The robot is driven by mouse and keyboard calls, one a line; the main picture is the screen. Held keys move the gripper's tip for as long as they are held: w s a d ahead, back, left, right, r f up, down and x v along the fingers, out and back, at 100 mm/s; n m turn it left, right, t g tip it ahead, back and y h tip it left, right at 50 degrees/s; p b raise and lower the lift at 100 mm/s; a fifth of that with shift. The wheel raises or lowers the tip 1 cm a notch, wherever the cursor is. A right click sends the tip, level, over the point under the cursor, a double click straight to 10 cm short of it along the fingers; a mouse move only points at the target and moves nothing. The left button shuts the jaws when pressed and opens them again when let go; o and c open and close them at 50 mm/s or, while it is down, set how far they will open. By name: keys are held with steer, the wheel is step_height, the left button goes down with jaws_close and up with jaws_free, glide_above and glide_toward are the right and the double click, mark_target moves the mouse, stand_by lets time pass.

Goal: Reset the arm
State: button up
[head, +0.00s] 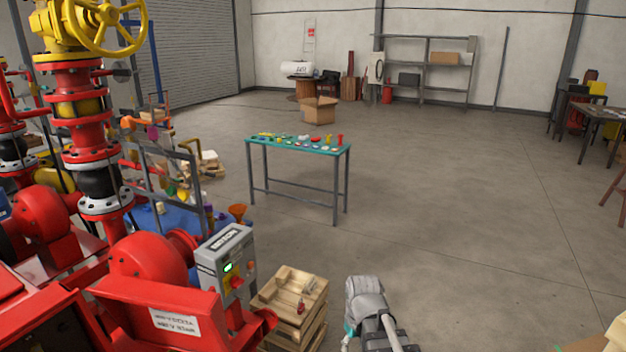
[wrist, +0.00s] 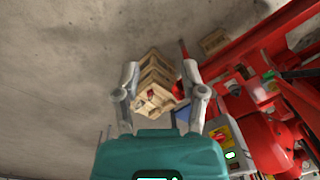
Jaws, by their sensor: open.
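My gripper is open and empty in the wrist view (wrist: 158,75), with its two grey fingers spread apart. Past the fingers, and apart from them, a stack of wooden pallets or crates (wrist: 152,72) shows. In the head view, part of my arm shows at the bottom, right of the wooden stack (head: 292,294); the fingertips cannot be made out there. A small red item (head: 301,307) sits on the stack. Nothing is held.
The red pump skid (head: 150,270) and a grey control box (head: 228,262) with a green light stand at left. A teal-topped table (head: 290,145) with several small items stands further back.

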steer(key=s+d+f+m+b, duration=0.2)
steer(key=d+f+m, duration=0.1)
steer(key=d, duration=0.3)
steer(key=shift+s+d+f+m+h, duration=0.3)
steer(key=shift+s+m, duration=0.1)
steer(key=shift+m, duration=0.3)
steer(key=shift+d, duration=0.1)
